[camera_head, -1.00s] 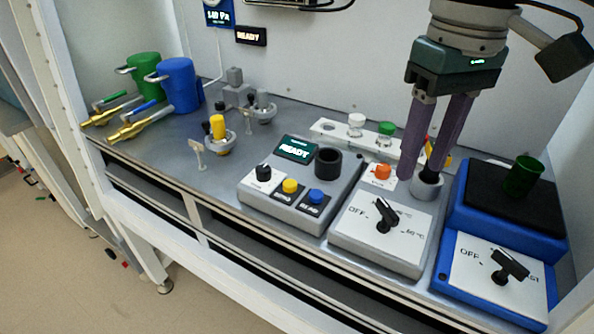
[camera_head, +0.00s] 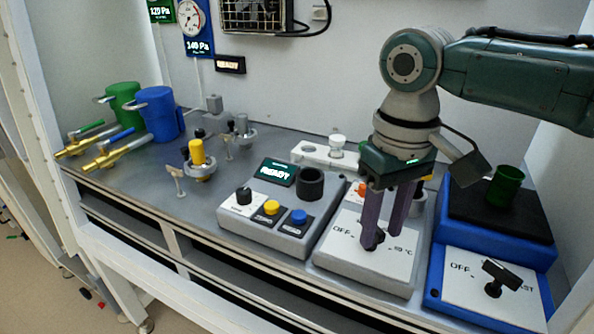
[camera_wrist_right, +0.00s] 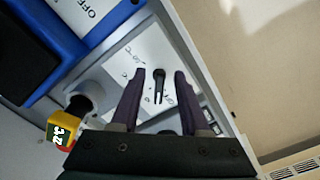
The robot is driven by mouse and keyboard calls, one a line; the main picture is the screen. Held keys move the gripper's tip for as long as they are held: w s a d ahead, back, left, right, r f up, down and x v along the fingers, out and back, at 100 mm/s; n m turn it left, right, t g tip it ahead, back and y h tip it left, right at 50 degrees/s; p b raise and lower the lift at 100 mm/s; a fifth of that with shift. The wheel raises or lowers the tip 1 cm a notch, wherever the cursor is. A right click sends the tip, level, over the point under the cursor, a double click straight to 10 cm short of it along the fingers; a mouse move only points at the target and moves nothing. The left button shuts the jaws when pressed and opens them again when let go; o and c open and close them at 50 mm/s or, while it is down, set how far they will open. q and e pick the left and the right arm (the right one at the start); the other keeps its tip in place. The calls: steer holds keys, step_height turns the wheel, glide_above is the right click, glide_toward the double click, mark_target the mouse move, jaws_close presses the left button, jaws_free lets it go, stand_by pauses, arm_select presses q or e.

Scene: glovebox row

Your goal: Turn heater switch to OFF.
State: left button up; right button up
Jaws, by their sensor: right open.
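The heater (camera_head: 345,272) is a grey box with a white plate marked OFF on the left and a temperature in °C on the right. Its black switch knob (camera_wrist_right: 159,85) lies between my right gripper's fingers in the right wrist view, with a gap on both sides. In the head view the fingers largely cover the knob. My right gripper (camera_head: 382,244) is open and points down over the plate. Whether the fingertips reach knob height is hard to tell. My left gripper is not in view.
A blue device (camera_head: 548,252) with its own OFF knob (camera_head: 497,280) stands close on the right. A grey READY box (camera_head: 290,240) with yellow and blue buttons stands on the left. An orange knob (camera_head: 362,188) sits behind the switch. A white wall rises behind.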

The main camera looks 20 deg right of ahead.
steer(key=shift+c, duration=0.2)
jaws_close()
steer(key=shift+r, duration=0.1)
